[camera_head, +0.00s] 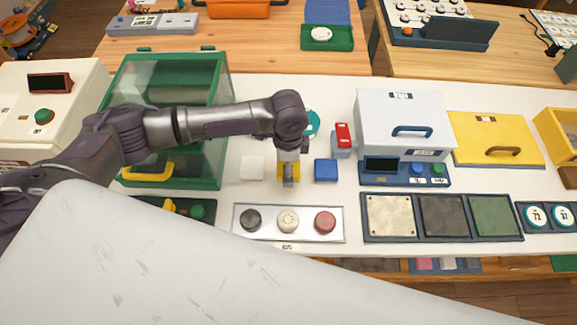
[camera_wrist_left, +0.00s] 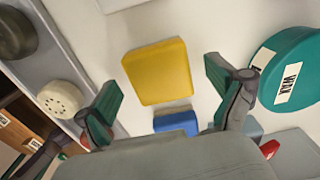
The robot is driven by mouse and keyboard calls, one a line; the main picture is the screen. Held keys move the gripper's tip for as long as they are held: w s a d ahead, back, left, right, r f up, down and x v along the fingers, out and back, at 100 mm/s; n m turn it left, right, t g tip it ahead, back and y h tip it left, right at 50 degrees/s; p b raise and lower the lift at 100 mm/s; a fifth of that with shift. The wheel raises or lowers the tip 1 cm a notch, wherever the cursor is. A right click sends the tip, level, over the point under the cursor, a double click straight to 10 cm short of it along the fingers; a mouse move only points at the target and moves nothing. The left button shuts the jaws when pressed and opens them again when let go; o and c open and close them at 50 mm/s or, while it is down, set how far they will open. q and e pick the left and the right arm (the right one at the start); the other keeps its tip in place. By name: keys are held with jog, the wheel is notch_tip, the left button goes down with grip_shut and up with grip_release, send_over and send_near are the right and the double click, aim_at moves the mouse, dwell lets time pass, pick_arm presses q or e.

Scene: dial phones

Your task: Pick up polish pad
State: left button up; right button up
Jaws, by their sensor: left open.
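Three flat pads lie in a row on the white counter: a white pad (camera_head: 251,167), a yellow pad (camera_head: 282,178) and a blue pad (camera_head: 325,170). No label shows which is the polish pad. My left gripper (camera_head: 288,181) is above the yellow pad and partly hides it in the head view. In the left wrist view, the open, empty gripper (camera_wrist_left: 166,95) has the yellow pad (camera_wrist_left: 158,72) ahead between its fingers. The blue pad (camera_wrist_left: 176,124) shows nearer the palm, partly hidden. My right gripper is not in view.
A teal wax tin (camera_wrist_left: 288,70) lies beside one finger. A grey tray (camera_head: 335,233) holds black, cream and red round pieces in front of the pads. A green glass-sided case (camera_head: 225,90) stands left; a white box (camera_head: 385,125) stands right.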

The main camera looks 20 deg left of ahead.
pick_arm(q)
jog(key=shift+f, duration=0.55)
jog(key=c, duration=1.3)
jog(key=shift+o, duration=0.2)
jog(key=shift+r, duration=0.1)
jog(key=shift+r, duration=0.5)
notch_tip(320, 180, up, 3)
jog(key=shift+w+f+b, duration=0.1)
jog(key=shift+f+b, duration=0.05)
jog(key=shift+b, duration=0.35)
jog(key=s+d+r+b, duration=0.1)
jog(key=s+d+r, duration=0.3)
jog(key=s+r, duration=0.3)
jog(key=s, duration=0.4)
jog(key=shift+d+r, duration=0.1)
